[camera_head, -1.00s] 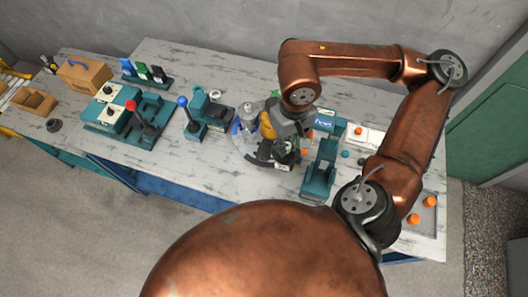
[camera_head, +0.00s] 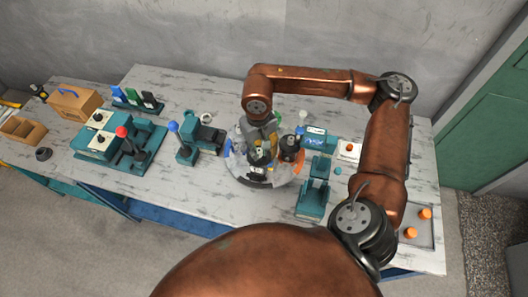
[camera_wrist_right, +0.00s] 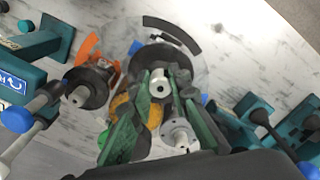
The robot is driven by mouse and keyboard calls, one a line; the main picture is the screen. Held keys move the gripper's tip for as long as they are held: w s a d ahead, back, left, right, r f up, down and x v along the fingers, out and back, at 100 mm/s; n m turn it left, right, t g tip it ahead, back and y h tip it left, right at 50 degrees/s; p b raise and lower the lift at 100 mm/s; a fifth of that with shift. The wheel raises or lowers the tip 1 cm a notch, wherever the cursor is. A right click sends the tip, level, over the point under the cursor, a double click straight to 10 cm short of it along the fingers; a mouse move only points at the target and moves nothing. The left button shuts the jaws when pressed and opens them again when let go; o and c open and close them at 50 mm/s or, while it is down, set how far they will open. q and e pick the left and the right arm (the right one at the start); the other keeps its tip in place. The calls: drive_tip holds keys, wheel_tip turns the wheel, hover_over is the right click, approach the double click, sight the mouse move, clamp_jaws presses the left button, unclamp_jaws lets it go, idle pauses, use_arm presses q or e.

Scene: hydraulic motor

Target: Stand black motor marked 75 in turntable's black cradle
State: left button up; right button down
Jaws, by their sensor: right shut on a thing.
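My right gripper (camera_head: 260,153) is over the round turntable (camera_head: 238,170), pointing down. In the right wrist view its green fingers (camera_wrist_right: 162,118) close around a dark motor with a pale shaft end (camera_wrist_right: 159,82). The mark 75 cannot be read. The turntable's black cradle part shows as a dark arc (camera_wrist_right: 172,32) and a dark ring just past the held motor. I cannot tell whether the motor is seated in it or just above it. Another dark motor (camera_head: 291,149) stands at the turntable's orange cradle (camera_wrist_right: 89,46). My left gripper is not in view.
A silver flanged part (camera_wrist_right: 178,132) is close beside the fingers in the wrist view. A teal press-like fixture (camera_head: 313,190) stands right of the turntable. A blue-knobbed lever unit (camera_head: 182,147) stands left of it. A tray with orange knobs (camera_head: 418,231) lies at the right.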

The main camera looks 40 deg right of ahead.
drive_tip(key=shift+w+f, duration=0.6)
drive_tip(key=shift+f, duration=1.65)
drive_tip(key=c, duration=1.8)
unclamp_jaws()
drive_tip(key=shift+s, duration=0.1)
drive_tip(key=shift+f, duration=0.1)
wheel_tip(320, 180, up, 12)
drive_tip(key=shift+r, duration=0.2)
